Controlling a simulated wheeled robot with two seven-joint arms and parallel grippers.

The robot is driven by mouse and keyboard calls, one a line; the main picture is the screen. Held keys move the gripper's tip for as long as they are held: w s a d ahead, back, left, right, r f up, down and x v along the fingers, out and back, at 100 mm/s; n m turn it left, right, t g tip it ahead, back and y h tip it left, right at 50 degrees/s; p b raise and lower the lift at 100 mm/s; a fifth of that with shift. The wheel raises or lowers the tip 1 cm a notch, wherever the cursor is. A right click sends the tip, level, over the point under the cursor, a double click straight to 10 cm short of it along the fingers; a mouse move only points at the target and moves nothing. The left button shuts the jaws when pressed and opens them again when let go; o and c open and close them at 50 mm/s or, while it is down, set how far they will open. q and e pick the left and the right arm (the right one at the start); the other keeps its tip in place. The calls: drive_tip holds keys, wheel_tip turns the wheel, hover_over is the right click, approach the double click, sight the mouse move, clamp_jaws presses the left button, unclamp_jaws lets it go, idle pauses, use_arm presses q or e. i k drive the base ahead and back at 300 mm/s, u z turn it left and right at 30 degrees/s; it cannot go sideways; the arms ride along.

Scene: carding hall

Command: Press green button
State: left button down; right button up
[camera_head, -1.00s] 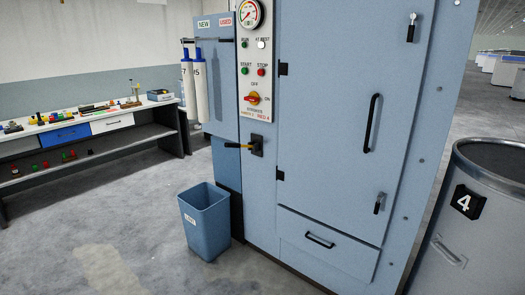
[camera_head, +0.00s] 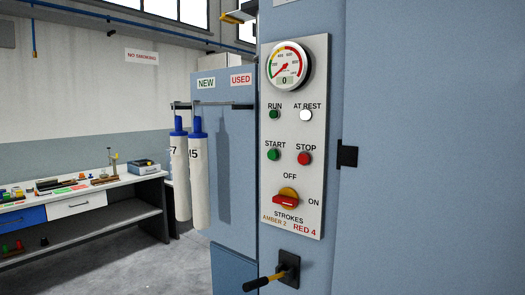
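The green START button (camera_head: 273,154) is on the white control panel (camera_head: 318,110) of the blue-grey machine, left of the red STOP button (camera_head: 304,158). A dark green RUN lamp (camera_head: 274,114) is above it, beside a bright white AT REST lamp (camera_head: 306,115). A red rotary switch on a yellow base (camera_head: 287,198) is below, between the OFF and ON labels; its handle lies roughly level. Neither gripper shows in the head view.
A round gauge (camera_head: 288,64) tops the panel. Two white tubes with blue ends (camera_head: 198,180) hang from a rail at left. A workbench (camera_head: 90,205) with small items stands further left. Grey floor is open between them.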

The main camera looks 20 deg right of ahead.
sight(272, 155)
drive_tip(key=z, duration=0.55)
drive_tip(key=i, duration=1.4)
drive_tip(key=z, duration=0.7)
